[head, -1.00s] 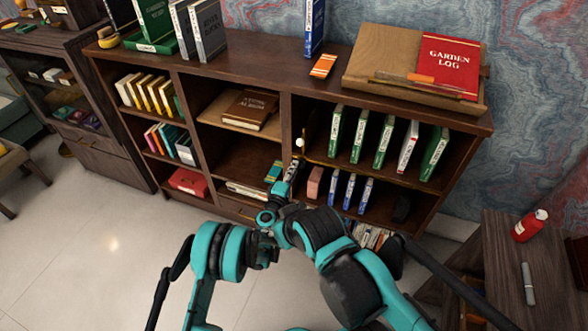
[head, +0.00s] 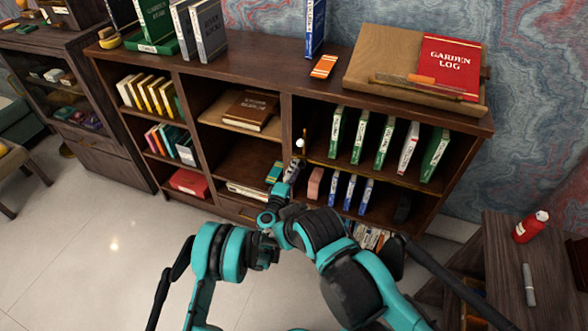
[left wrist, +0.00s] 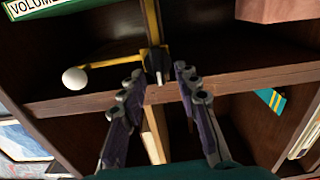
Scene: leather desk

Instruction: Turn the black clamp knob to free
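The black clamp knob (left wrist: 156,60) is in the left wrist view, on a brass bar fitting at the shelf's front edge. A pale ridge on it points down toward the gripper. A brass arm with a white ball (left wrist: 75,78) at its end reaches left from it. The ball also shows in the head view (head: 299,143). My left gripper (left wrist: 160,84) is open, with its fingers on either side below the knob and nothing between them. In the head view my left gripper (head: 295,170) is small at the middle divider, and the knob cannot be made out there. My right gripper is not seen.
The wooden bookcase (head: 255,75) surrounds the gripper with shelf edges and a divider. Green and white books (head: 361,137) stand right of the divider, blue ones (head: 350,191) below. A brown book (head: 252,110) lies left. The floor (head: 110,255) at lower left is clear.

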